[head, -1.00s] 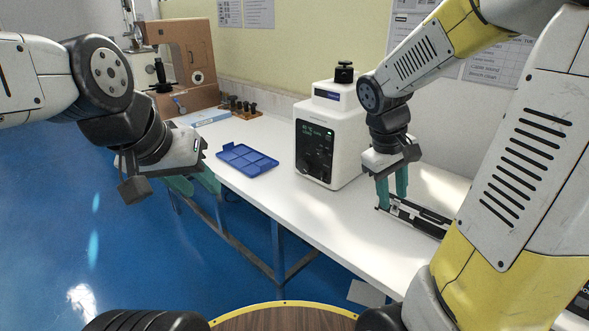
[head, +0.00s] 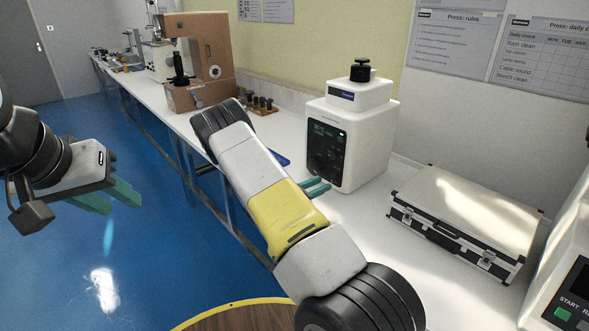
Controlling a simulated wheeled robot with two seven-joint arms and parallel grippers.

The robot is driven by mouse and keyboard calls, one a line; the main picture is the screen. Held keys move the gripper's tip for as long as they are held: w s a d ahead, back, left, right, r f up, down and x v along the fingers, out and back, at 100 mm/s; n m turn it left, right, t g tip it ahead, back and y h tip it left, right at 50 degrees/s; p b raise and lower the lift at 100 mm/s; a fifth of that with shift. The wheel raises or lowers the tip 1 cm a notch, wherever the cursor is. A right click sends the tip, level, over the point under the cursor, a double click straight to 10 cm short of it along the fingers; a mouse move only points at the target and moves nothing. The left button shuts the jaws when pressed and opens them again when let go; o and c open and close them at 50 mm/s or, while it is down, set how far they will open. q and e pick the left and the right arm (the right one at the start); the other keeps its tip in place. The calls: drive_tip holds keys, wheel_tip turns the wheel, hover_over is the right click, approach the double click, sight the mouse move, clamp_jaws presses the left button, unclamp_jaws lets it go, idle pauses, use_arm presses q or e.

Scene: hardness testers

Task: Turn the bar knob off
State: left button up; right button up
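The white tester (head: 372,143) stands on the bench with a black front panel (head: 326,155) that has a lit display. Dark controls show on the panel, but they are too small and dark to tell the bar knob or its angle. My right arm crosses the middle of the view and hides the wrist and most of the gripper. The two green fingertips of my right gripper (head: 315,187) stick out past the arm, a little apart, just below the panel, with nothing visible between them. My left gripper (head: 109,197) is open and empty over the blue floor.
A silver case (head: 465,215) lies on the bench right of the tester. Another white machine (head: 570,285) with a green button stands at the right edge. A brown press (head: 203,62) stands further back. My arm mostly hides a blue tray (head: 284,159).

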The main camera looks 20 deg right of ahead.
sight(332, 176)
drive_tip(key=shift+w+a+f+n+t, duration=0.45)
drive_tip(key=shift+w+n+t, duration=0.05)
drive_tip(key=shift+w+f, duration=0.1)
drive_tip(key=shift+w, duration=0.2)
drive_tip(key=x, duration=0.7)
drive_tip(key=shift+w+d, duration=0.1)
drive_tip(key=shift+d, duration=0.05)
clamp_jaws()
